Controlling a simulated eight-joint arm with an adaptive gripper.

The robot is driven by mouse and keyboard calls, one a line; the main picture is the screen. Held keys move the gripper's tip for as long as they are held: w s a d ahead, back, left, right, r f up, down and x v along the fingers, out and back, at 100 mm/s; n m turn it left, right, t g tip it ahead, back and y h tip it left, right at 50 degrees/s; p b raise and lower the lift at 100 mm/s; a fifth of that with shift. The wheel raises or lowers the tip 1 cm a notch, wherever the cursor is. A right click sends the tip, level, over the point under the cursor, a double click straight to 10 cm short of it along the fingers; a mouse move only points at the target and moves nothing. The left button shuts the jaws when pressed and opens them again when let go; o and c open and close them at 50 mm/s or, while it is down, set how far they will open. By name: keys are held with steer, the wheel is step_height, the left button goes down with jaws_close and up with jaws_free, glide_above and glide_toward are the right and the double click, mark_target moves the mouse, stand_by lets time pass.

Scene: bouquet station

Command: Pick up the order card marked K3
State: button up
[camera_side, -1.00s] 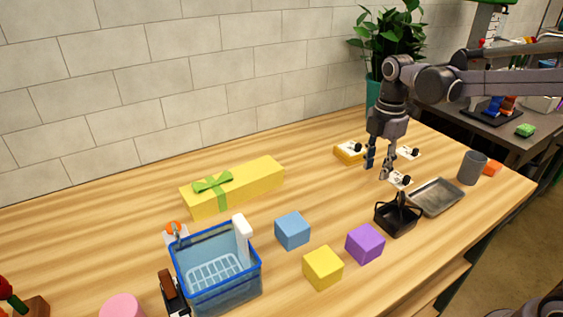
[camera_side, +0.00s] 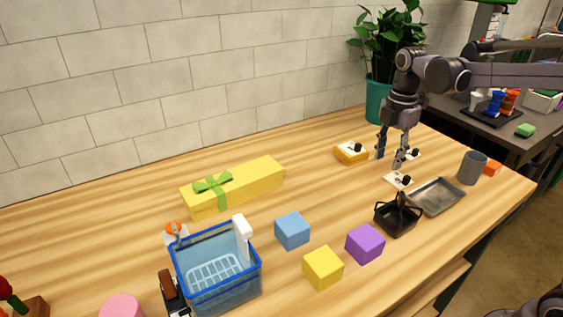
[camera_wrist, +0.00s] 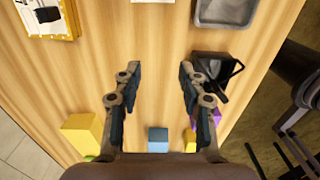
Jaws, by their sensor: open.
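Several small white cards with a black piece on each are in the side view. One card (camera_side: 398,180) lies flat on the table. A second card (camera_side: 413,154) is farther back, partly hidden behind my gripper. A third card (camera_side: 350,146) lies on a small yellow block (camera_side: 350,157). The marks are too small to read, so I cannot tell which is K3. My gripper (camera_side: 390,160) points down, open and empty, above the table among these cards. In the wrist view its fingers (camera_wrist: 158,75) are spread over bare wood, and a card edge (camera_wrist: 152,1) shows at the top.
A metal tray (camera_side: 437,197) and a black wire-handled basket (camera_side: 399,218) stand in front of the cards, with a grey cup (camera_side: 472,167) to the right. Purple (camera_side: 365,243), yellow (camera_side: 322,267) and blue (camera_side: 292,230) cubes are nearer. A plant (camera_side: 385,45) stands behind.

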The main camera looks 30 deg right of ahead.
steer(key=d+r, duration=0.2)
steer(key=d, duration=0.6)
glide_above(407, 176)
steer(key=f, duration=0.5)
steer(key=shift+w+a+f, duration=0.1)
steer(key=shift+w+f, duration=0.1)
steer(key=shift+f, duration=0.05)
steer(key=shift+s+f, duration=0.15)
steer(key=shift+f, duration=1.15)
steer(key=shift+s+f, duration=0.1)
steer(key=shift+f, duration=1.2)
jaws_close()
